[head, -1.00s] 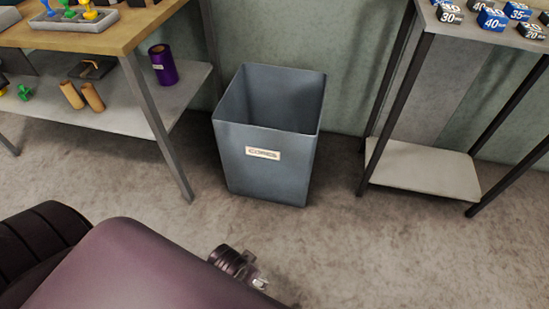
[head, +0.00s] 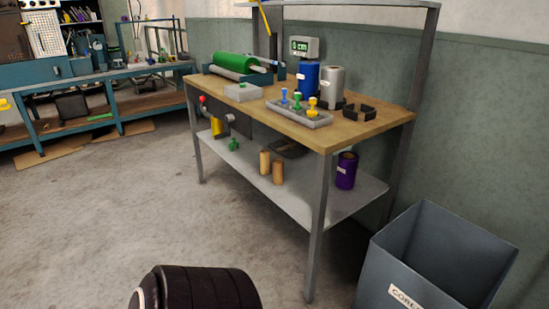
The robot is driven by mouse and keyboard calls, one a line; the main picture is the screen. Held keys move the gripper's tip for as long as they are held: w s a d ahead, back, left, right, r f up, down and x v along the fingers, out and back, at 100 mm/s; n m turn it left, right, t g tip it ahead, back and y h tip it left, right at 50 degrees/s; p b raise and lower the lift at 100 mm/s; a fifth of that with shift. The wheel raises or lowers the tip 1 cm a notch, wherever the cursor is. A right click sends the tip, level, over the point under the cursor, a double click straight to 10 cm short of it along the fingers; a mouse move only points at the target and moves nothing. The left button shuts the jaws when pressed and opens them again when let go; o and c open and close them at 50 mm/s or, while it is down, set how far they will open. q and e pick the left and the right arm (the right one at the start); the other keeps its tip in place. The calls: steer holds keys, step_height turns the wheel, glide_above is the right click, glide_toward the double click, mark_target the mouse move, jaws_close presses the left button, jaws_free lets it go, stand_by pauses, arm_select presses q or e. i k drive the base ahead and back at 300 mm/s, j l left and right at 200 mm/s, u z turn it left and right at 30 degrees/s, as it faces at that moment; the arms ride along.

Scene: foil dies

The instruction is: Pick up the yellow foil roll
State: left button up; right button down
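A yellow cylinder-like object (head: 217,127) stands at the left end of the workbench's lower shelf (head: 330,205). It looks like the yellow foil roll, but the bench's front fittings hide part of it and it is small. A purple roll (head: 346,170) stands upright at the right end of the same shelf. On the wooden top (head: 355,128) are a green roll (head: 234,62) in a blue machine, a blue roll (head: 308,78) and a silver roll (head: 330,86). Neither gripper is in view; only a dark part of my own body shows at the bottom.
A grey bin (head: 440,250) stands at the right, close to the bench. Two tan cores (head: 272,167) and a green-handled piece (head: 235,145) share the lower shelf. A blue bench (head: 80,118) stands at the back left. The floor in front is open.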

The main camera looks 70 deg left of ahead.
mark_target(217, 125)
steer(key=u, duration=2.6)
